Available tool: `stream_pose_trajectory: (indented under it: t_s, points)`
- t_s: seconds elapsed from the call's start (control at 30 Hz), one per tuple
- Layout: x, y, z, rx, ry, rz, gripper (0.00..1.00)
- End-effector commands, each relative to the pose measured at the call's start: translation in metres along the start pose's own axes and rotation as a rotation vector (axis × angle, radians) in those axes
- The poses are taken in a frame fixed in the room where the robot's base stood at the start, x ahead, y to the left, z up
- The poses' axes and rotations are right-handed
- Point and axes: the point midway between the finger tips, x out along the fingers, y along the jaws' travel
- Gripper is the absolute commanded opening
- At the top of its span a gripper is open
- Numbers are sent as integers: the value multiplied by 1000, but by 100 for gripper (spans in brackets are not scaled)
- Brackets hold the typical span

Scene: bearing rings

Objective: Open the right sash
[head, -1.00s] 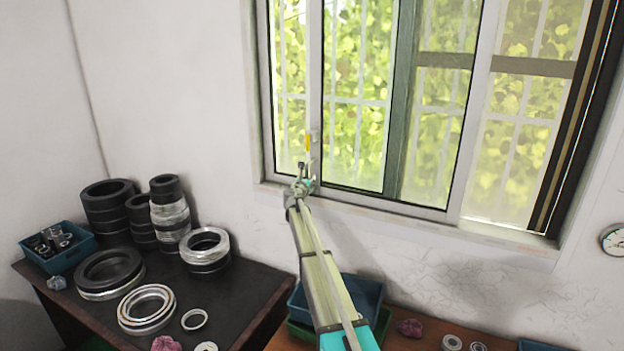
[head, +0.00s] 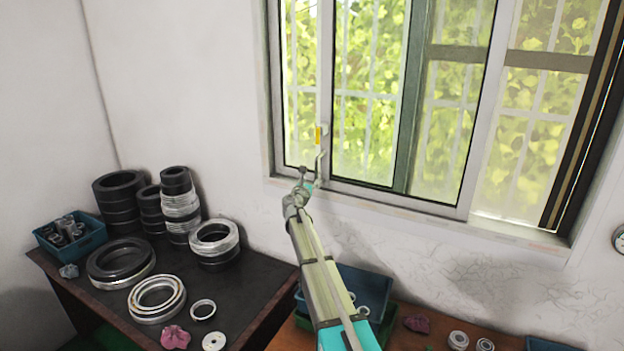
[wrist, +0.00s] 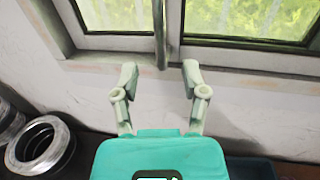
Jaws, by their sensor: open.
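The right sash (head: 483,130) is a pale metal-framed pane in the window on the back wall. Its right edge stands clear of the dark right jamb, with a gap between them. Its left stile (head: 325,90) carries a small latch with a yellow mark (head: 319,134). My gripper (head: 311,172) is in front of the lower end of that stile, near the sill. In the wrist view its two fingers (wrist: 159,75) are apart and empty. A thin grey upright bar (wrist: 160,35) shows ahead between them; I cannot tell whether they touch it.
Below the window, a dark table (head: 245,270) at left holds black and metal rings, stacks and a blue bin (head: 85,240). A round gauge (head: 618,240) hangs at right.

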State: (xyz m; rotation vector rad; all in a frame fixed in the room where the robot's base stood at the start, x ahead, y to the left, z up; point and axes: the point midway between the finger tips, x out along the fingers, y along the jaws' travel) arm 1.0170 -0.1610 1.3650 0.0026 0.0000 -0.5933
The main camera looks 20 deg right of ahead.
Motion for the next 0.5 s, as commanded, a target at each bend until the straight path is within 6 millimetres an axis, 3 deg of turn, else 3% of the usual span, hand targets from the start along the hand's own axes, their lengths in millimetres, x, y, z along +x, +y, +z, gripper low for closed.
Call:
stream_pose_trajectory:
  t_s: [0.2, 0.5]
  points:
    - [-17, 0, 0, 0, 0, 0, 57]
    - [-18, 0, 0, 0, 0, 0, 57]
